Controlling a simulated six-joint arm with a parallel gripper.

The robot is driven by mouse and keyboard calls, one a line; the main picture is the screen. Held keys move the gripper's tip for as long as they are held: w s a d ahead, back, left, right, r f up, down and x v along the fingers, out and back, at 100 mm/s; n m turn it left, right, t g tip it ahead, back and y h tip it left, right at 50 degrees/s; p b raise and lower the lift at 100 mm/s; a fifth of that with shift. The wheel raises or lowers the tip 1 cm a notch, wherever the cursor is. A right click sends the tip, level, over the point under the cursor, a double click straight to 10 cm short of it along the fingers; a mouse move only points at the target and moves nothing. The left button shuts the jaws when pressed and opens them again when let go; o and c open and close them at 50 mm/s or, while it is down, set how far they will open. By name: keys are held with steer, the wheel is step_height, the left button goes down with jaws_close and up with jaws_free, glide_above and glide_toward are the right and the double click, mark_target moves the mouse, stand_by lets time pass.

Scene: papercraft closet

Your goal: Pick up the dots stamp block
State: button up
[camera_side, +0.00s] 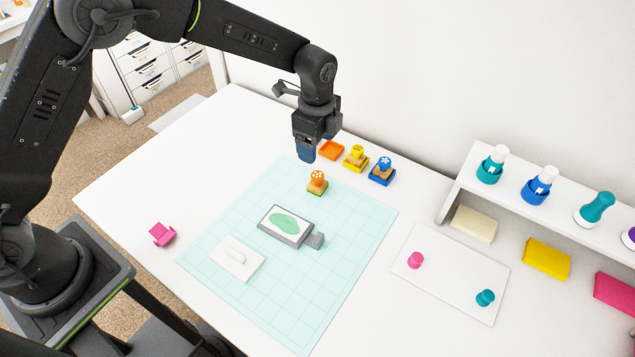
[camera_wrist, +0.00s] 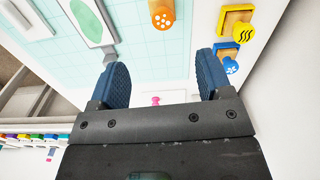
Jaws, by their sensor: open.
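The dots stamp block (camera_side: 317,183) stands upright on the pale teal cutting mat (camera_side: 240,295), near its far edge. It has an orange knob with white dots, a wooden body and a green lower edge. In the wrist view the dots stamp block (camera_wrist: 162,14) is at the top, beyond the fingertips. My gripper (camera_side: 305,150) is above the table, up and slightly left of the stamp in the side view. In the wrist view my gripper (camera_wrist: 163,75) has its two blue fingers wide apart with nothing held.
A grey pad with a green patch (camera_side: 284,224) and a white card (camera_side: 237,258) lie on the mat. A shelf (camera_side: 562,205) with bottles is at right.

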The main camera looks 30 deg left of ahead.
mark_target(317, 174)
step_height(317, 174, down, 8)
steer(key=shift+w+f, duration=0.2)
steer(key=shift+f, duration=2.5)
steer(key=c, duration=1.1)
steer(key=shift+r, duration=0.15)
step_height(317, 174, up, 4)
steer(key=shift+a+r, duration=0.15)
steer(key=shift+r, duration=0.05)
steer(key=a+r, duration=0.2)
steer(key=a, duration=0.1)
steer(key=s+a+r, duration=0.1)
steer(key=a+r, duration=0.1)
steer(key=a, duration=0.2)
steer(key=s+a+r, duration=0.1)
steer(key=a+r, duration=0.1)
steer(key=a, duration=0.2)
steer(key=shift+a+r, duration=0.15)
steer(key=shift+r, duration=0.05)
